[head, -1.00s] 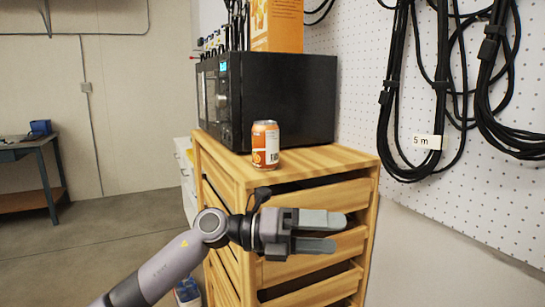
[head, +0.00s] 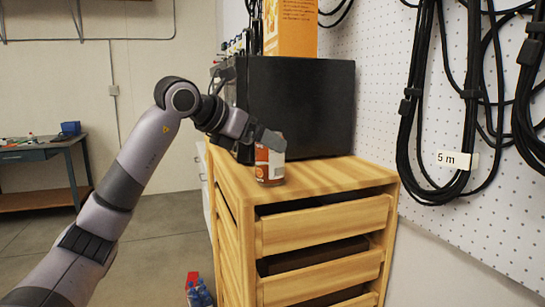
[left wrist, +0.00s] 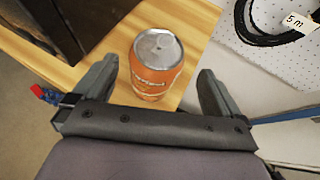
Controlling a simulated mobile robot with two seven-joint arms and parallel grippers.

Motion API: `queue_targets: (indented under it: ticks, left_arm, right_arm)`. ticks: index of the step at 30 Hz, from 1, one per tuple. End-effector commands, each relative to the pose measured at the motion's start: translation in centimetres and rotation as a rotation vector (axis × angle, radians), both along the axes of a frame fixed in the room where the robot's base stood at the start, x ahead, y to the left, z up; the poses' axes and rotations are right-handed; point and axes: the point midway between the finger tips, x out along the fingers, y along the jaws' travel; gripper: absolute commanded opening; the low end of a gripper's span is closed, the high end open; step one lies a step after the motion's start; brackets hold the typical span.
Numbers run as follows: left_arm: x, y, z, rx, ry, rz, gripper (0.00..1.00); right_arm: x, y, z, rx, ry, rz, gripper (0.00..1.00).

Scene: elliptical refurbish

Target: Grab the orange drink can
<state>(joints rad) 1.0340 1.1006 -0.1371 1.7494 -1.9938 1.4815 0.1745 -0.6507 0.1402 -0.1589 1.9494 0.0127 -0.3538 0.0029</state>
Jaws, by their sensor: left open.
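The orange drink can (head: 270,165) stands upright on top of the wooden drawer cabinet (head: 340,177), in front of the black box-shaped appliance. My left gripper (head: 262,140) is at the can's upper part in the head view and hides some of it. In the left wrist view the can (left wrist: 158,70) stands between the two spread fingers of my left gripper (left wrist: 155,85), with its silver lid facing up. Gaps show on both sides of the can, so the fingers are open around it. My right gripper is not in view.
The black appliance (head: 300,105) stands close behind the can, with an orange box (head: 290,28) on top. Black cables (head: 425,100) hang on the pegboard wall at right. The cabinet top right of the can is clear.

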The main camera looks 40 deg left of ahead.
Motion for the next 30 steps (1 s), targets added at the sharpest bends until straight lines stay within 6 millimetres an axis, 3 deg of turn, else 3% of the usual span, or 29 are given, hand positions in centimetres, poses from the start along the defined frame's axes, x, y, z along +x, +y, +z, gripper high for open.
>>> queue_targets:
  ticks: [8, 17, 23, 24, 30]
  left_arm:
    - [3.5, 0.2, -1.8, -0.003, 0.001, -0.002, 0.99]
    - [3.9, 0.2, -2.1, -0.001, 0.000, -0.002, 0.99]
    - [3.9, 0.2, -2.1, -0.001, 0.000, -0.002, 0.34]
    - [3.8, 0.2, -2.0, -0.001, -0.004, -0.002, 0.29]
    - [3.8, 0.2, -2.0, -0.001, -0.004, -0.002, 0.29]
  right_arm:
    - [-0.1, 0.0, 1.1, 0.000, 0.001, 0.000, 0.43]
    - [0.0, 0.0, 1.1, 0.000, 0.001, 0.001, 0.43]
    - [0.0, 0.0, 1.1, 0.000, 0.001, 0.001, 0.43]
    - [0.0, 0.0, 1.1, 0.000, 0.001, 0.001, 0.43]
    - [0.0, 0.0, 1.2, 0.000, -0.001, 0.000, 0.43]
